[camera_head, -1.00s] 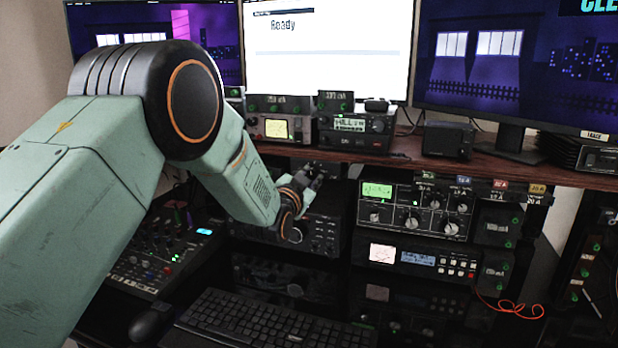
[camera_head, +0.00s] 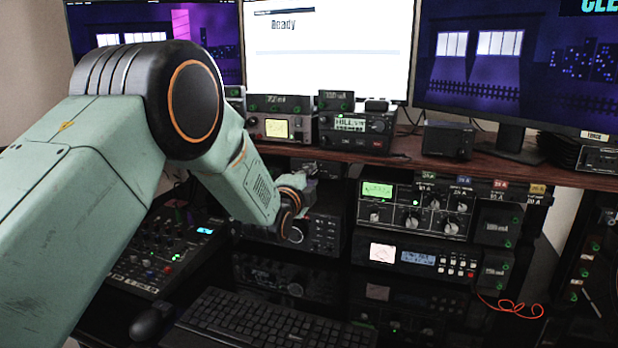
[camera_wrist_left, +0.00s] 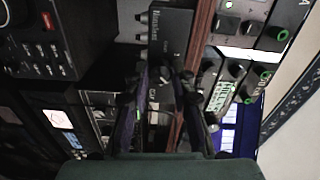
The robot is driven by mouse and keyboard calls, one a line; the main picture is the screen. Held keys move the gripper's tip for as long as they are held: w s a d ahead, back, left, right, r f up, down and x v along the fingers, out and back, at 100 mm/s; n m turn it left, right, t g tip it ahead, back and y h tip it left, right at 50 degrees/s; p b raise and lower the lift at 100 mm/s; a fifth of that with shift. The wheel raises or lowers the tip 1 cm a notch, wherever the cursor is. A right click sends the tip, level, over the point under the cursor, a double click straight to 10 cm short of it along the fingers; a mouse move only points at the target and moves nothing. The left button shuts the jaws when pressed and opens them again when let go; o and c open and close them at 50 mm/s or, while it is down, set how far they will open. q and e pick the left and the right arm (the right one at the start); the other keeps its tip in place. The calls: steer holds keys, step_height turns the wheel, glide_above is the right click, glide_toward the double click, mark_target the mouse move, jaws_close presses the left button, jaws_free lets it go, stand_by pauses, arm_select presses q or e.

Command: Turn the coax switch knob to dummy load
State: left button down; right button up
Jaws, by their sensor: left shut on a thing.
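My left gripper (camera_head: 308,172) is under the front edge of the wooden shelf in the head view. In the left wrist view its two dark fingers reach into the middle of the picture, and the gripper (camera_wrist_left: 161,78) is shut on a small part there. A dark box with pale lettering (camera_wrist_left: 172,35), apparently the coax switch, lies at the fingertips beside the shelf's brown edge. The coax switch knob appears to be between the fingers; they and the shadow hide it, and I cannot read its pointer position. My right gripper is not in view.
The wooden shelf (camera_head: 400,160) overhangs the gripper and carries small radios. A tuner with a green meter (camera_head: 410,208) stands close to the right. A keyboard (camera_head: 265,325) and a mixer (camera_head: 160,255) lie below.

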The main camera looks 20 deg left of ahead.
arm_select(q)
steer(key=m, duration=0.7)
steer(key=shift+r, duration=0.25)
stand_by(0.3)
steer(key=c, duration=1.1)
jaws_free()
steer(key=shift+w+f, duration=0.1)
steer(key=shift+f, duration=0.05)
steer(key=s, duration=1.2)
steer(key=shift+s+a, duration=0.1)
steer(key=shift+a, duration=0.1)
